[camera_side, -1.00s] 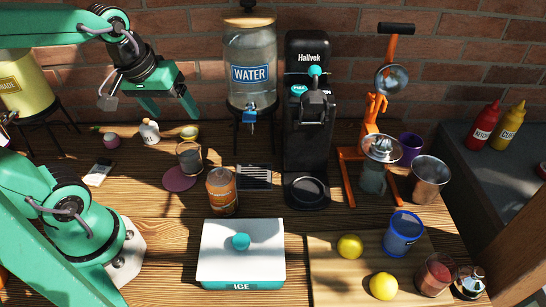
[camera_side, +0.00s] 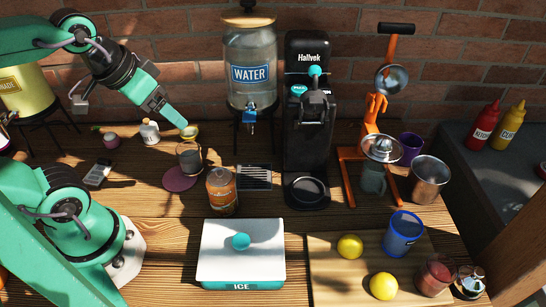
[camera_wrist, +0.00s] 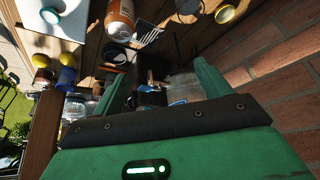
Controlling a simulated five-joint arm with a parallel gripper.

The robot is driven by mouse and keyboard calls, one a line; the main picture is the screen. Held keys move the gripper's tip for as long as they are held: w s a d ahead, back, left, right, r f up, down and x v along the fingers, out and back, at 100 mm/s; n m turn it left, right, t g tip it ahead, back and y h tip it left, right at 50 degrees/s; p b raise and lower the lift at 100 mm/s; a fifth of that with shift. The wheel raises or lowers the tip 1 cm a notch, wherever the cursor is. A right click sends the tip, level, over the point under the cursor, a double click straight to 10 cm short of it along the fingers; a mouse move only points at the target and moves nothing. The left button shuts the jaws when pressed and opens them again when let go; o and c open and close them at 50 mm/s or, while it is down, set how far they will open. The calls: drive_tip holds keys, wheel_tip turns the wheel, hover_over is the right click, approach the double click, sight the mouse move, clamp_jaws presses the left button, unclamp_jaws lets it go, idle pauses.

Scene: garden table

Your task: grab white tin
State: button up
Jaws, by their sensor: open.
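My gripper (camera_side: 172,114) is open above the back left of the table. In the side view its fingers overlap and point down and right; in the wrist view they stand apart with nothing held between them (camera_wrist: 163,85). A small white container (camera_side: 149,133) with a dark label and a narrow top stands left of my fingertips. A small round pale yellow-green tin (camera_side: 190,133) sits just below and right of the fingertips in the side view, close to them. It shows at the top of the wrist view (camera_wrist: 225,14). I cannot tell which of these is the white tin.
The water dispenser (camera_side: 251,66) and black coffee machine (camera_side: 308,115) stand to the right. The ice box (camera_side: 240,266) is at the front. The brick wall (camera_side: 195,45) lies close behind.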

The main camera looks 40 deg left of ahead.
drive_tip(key=shift+c, duration=0.6)
drive_tip(key=g, duration=0.5)
approach(145, 120)
drive_tip(key=w+d, duration=0.2)
drive_tip(key=d, duration=0.5)
drive_tip(key=shift+g, duration=0.3)
drive_tip(key=a+f, duration=0.2)
drive_tip(key=s+a+f, duration=0.1)
drive_tip(key=a+f, duration=0.3)
drive_tip(key=a, duration=0.1)
drive_tip(key=shift+s+f, duration=0.15)
drive_tip(key=shift+s, duration=0.25)
drive_tip(key=shift+f, duration=1.3)
